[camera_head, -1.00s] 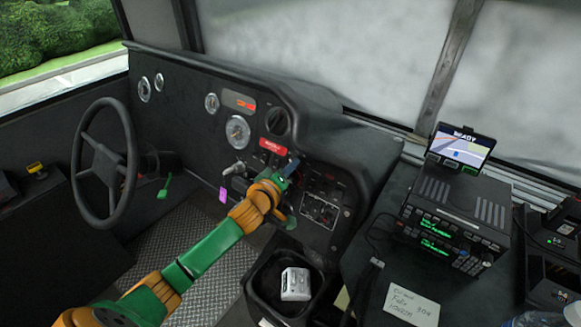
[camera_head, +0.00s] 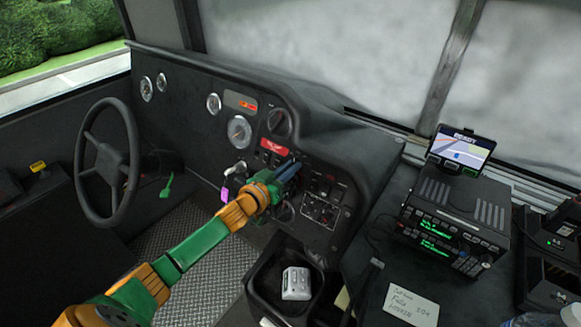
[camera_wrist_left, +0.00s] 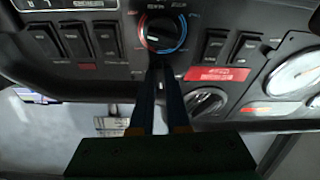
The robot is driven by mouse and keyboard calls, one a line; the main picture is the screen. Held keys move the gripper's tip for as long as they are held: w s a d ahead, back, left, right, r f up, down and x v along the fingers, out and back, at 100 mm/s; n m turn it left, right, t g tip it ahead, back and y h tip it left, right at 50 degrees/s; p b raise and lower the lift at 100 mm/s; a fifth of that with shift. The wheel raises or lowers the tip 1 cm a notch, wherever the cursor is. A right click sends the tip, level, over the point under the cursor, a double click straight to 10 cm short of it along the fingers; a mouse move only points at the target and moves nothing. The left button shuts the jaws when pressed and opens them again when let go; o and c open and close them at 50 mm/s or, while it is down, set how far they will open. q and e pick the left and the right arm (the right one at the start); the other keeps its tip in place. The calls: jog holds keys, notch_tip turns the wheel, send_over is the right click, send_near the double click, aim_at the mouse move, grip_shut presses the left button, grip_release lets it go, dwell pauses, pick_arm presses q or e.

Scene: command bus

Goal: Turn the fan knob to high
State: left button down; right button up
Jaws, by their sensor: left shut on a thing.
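A dark round knob with a red and blue ring (camera_wrist_left: 162,33) is on the dash panel in the left wrist view. The tips of my left gripper (camera_wrist_left: 160,68) meet its lower edge there, with the two blue fingers close together, shut on it. In the head view my left gripper (camera_head: 288,171) reaches the panel below the red label and hides this knob. A second dark knob (camera_head: 278,122) sits above the red label; it also shows in the left wrist view (camera_wrist_left: 205,103). I cannot read which is marked for the fan. My right gripper is not in view.
Rocker switches (camera_wrist_left: 215,45) flank the ringed knob. A key with a purple tag (camera_head: 225,194) hangs left of my gripper. The steering wheel (camera_head: 106,163) is further left. A black bin (camera_head: 258,294) stands below, and a radio (camera_head: 455,218) is at the right.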

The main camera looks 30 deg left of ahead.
pick_arm(q)
jog(key=m+h, duration=0.1)
jog(key=m, duration=0.4)
jog(key=shift+a, duration=0.2)
jog(key=m+g+h+p, duration=0.1)
jog(key=m, duration=0.3)
jog(key=shift+a+m, duration=0.1)
jog(key=shift+m, duration=0.3)
jog(key=m, duration=0.2)
jog(key=m+h+p, duration=0.1)
jog(key=m, duration=0.1)
jog(key=shift+w+a+r+m+g, duration=0.1)
jog(key=shift+r+m+g, duration=0.05)
jog(key=shift+m+g, duration=0.25)
jog(key=shift+m+g+h+p, duration=0.45)
jog(key=shift+m+p, duration=0.25)
jog(key=shift+m, duration=1.3)
jog(key=c, duration=0.9)
grip_release()
